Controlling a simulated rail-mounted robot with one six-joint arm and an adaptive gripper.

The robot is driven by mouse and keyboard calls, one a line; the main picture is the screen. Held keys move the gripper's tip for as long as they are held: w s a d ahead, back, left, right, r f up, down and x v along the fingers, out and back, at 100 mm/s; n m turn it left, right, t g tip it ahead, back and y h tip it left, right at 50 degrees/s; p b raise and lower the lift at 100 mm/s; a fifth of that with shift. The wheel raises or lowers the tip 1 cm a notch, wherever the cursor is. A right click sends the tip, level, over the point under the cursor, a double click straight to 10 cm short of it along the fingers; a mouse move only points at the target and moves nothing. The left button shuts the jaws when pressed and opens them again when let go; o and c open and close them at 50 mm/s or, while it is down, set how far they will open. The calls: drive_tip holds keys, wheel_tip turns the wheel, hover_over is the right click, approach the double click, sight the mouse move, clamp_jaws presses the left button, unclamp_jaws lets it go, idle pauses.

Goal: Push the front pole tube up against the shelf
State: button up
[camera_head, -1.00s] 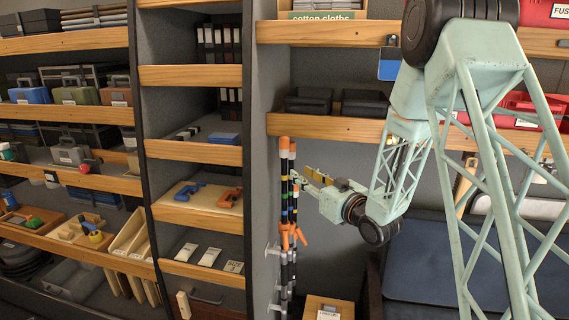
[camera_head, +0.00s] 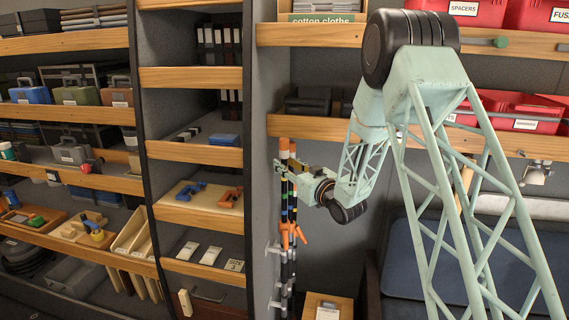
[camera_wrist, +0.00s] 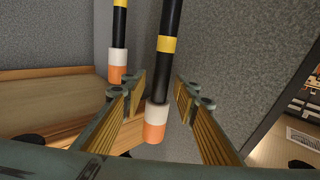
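Two slim black pole tubes with coloured bands and white-and-orange ends stand side by side against the grey wall panel in the head view; one pole tube (camera_head: 284,148) has its orange top near the wooden shelf edge (camera_head: 330,131). My gripper (camera_head: 283,172) is at their upper part, coming from the right. In the wrist view, the nearer pole tube (camera_wrist: 167,60) lies between the open fingers (camera_wrist: 160,108), with a gap on both sides. The second pole tube (camera_wrist: 118,40) is farther off, left of the left finger. A wooden shelf (camera_wrist: 50,95) shows behind them.
Orange clips (camera_head: 287,240) and pale wall brackets (camera_head: 273,248) sit lower along the poles. A wooden box (camera_head: 326,306) stands on the floor to their right. Dark bins (camera_head: 307,102) fill the shelf above. Shelves with tools stand left.

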drive_tip(key=shift+w+a, duration=0.2)
clamp_jaws()
idle(0.3)
drive_tip(key=shift+r, duration=0.1)
